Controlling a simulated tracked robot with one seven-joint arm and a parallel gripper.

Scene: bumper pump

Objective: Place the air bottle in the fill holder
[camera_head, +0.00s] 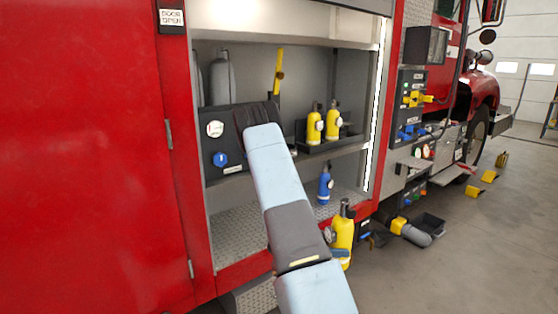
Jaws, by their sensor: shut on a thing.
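A yellow air bottle (343,232) with a black valve on top stands upright in front of the compartment's right lower edge. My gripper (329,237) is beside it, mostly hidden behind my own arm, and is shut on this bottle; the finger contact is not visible. Inside the compartment, two more yellow bottles (314,128) stand in a black holder (312,148) on the shelf. A blue bottle (325,186) stands on the lower deck. A dark panel (222,159) with a white gauge and a blue knob is at the shelf's left. Which part is the fill holder, I cannot tell.
Grey cylinders (221,77) stand at the back left of the compartment. A yellow upright handle (279,71) is behind the shelf. The red door frame (196,150) bounds the left. A valve panel (411,105) and a grey hose fitting (416,236) are at the right.

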